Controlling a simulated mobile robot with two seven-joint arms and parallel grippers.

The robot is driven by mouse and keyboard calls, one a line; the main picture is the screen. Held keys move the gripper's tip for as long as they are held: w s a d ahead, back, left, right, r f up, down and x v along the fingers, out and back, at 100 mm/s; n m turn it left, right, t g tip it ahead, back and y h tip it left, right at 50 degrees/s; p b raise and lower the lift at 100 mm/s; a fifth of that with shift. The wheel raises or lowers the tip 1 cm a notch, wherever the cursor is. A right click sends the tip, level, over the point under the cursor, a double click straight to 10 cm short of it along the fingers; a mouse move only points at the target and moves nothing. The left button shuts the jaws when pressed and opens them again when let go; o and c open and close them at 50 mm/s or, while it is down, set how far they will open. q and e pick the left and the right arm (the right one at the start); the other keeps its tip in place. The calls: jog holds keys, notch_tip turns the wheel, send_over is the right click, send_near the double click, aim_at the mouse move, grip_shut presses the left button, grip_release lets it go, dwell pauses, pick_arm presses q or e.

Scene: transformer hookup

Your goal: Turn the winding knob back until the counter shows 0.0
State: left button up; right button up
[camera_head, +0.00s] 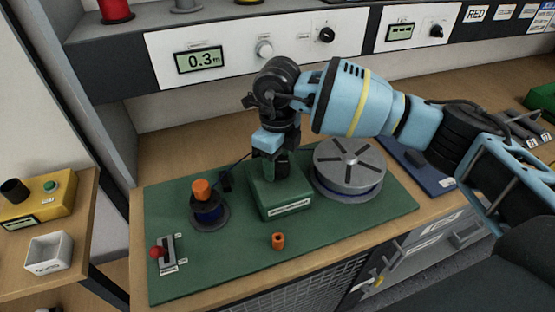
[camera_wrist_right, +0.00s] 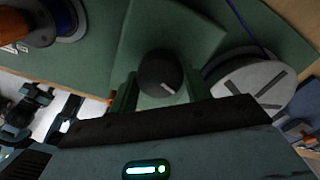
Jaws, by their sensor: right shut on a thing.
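The counter display (camera_head: 202,60) on the white panel of the shelf reads 0.3 m. The winding knob (camera_wrist_right: 160,72) is black with a short white mark and sits on top of the green box (camera_head: 283,198). My right gripper (camera_head: 270,165) points down over this box and is shut on the knob, with a finger on each side of it in the wrist view (camera_wrist_right: 160,90). In the head view the gripper hides the knob. My left gripper does not show clearly in either view.
A grey slotted reel (camera_head: 350,165) stands right of the box on the green mat (camera_head: 330,238). A dark spool with an orange top (camera_head: 208,207) stands left of it. A small orange piece (camera_head: 278,241) and a red-knobbed lever (camera_head: 157,252) are nearer the front.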

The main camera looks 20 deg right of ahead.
aim_at(277, 162)
jog(key=o, duration=0.9)
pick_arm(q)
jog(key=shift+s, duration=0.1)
pick_arm(e)
jog(key=shift+o, duration=0.4)
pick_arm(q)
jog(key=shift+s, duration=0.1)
pick_arm(e)
jog(key=shift+r, duration=0.1)
notch_tip(277, 162, up, 6)
jog(key=shift+r, duration=0.85)
jog(key=shift+f, duration=0.1)
